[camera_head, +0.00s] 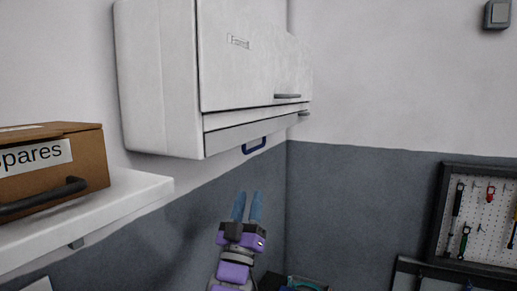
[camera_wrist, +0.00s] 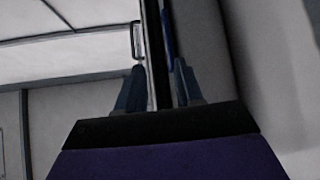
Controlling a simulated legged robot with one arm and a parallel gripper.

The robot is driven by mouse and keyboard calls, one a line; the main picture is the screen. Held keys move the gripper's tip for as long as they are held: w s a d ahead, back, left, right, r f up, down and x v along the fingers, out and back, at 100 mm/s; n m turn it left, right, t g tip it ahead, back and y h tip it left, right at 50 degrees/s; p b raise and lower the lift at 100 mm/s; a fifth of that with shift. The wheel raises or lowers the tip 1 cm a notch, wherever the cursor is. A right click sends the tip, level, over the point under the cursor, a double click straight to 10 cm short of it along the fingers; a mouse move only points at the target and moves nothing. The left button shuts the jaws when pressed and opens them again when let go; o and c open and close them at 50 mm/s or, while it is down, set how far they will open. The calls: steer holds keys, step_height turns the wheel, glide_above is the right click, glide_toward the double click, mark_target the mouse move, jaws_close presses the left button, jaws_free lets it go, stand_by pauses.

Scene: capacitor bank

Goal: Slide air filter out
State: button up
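A white wall-mounted unit (camera_head: 250,60) hangs at upper centre in the head view. A dark blue loop handle (camera_head: 253,146) sticks out below its underside; I take it to be the air filter's handle. The filter body is hidden. My gripper (camera_head: 248,196) is below the handle, apart from it in the picture, with its two blue fingers pointing up and spread. In the wrist view the fingers (camera_wrist: 157,80) stand apart, with a dark vertical edge showing between them. A narrow blue strip (camera_wrist: 168,35) above them may be the handle seen edge-on.
A shelf (camera_head: 125,203) with a brown "Spares" box (camera_head: 55,165) juts out at left. A pegboard with tools (camera_head: 485,222) hangs at right. Dark items (camera_head: 295,283) lie low behind my arm. The wall right of the handle is clear.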

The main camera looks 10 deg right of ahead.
glide_toward(255, 147)
steer(key=w+a, duration=0.1)
steer(key=x, duration=0.3)
steer(key=p+x, duration=0.1)
steer(key=x, duration=0.1)
steer(key=d+x, duration=0.1)
steer(key=x, duration=0.2)
steer(key=shift+d+r+p, duration=0.15)
steer(key=shift+r+p, duration=0.1)
steer(key=shift+p, duration=0.15)
steer(key=shift+a+r, duration=0.1)
steer(key=shift+a, duration=0.7)
steer(key=shift+d, duration=0.75)
steer(key=shift+c, duration=1.2)
steer(key=shift+d, duration=0.15)
steer(key=shift+c, duration=0.7)
steer(key=shift+w, duration=0.1)
jaws_close()
